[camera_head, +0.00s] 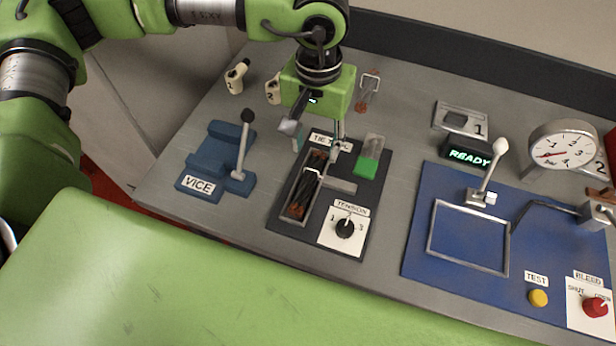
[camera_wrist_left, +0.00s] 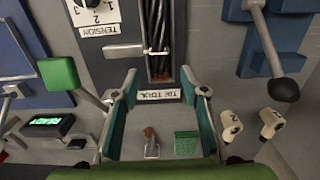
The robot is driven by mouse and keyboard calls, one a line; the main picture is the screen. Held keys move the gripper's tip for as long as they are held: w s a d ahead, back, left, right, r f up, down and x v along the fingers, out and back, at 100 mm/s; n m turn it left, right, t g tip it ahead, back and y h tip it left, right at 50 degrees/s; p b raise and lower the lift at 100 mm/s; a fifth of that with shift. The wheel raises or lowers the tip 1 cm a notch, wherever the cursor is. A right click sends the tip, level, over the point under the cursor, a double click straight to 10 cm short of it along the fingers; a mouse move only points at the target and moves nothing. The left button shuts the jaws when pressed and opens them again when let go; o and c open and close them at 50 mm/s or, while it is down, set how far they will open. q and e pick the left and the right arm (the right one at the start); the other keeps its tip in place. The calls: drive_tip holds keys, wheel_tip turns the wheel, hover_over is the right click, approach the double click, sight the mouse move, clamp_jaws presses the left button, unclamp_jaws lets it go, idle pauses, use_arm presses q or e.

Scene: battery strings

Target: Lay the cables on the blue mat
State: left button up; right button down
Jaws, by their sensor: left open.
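The cables (camera_head: 306,187) are a dark bundle with reddish ends, lying in the slot of the black tie tool (camera_head: 283,219). The cables (camera_wrist_left: 158,38) also show in the left wrist view, running up from the tool's label. The blue mat (camera_head: 420,262) lies at the right of the bench, with a metal rectangular frame on it. My left gripper (camera_head: 317,138) is above the far end of the tie tool. In the left wrist view its two fingers (camera_wrist_left: 159,82) are spread apart with nothing between them. My right gripper is not in view.
A blue vice (camera_head: 207,160) with a lever stands left of the tool. A green-bottomed lever (camera_head: 370,158) and tension knob (camera_head: 346,227) sit beside the slot. A white-knobbed lever (camera_head: 491,167), READY display (camera_head: 470,155) and gauge (camera_head: 562,147) stand by the mat. Bare bench separates tool and mat.

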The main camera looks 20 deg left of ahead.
sight(315, 162)
use_arm(q)
wheel_tip(315, 162, down, 4)
drive_tip(key=shift+s+r+p, duration=0.1)
drive_tip(key=shift+r+p, duration=0.05)
drive_tip(key=shift+p, duration=0.55)
drive_tip(key=shift+f, duration=0.5)
clamp_jaws()
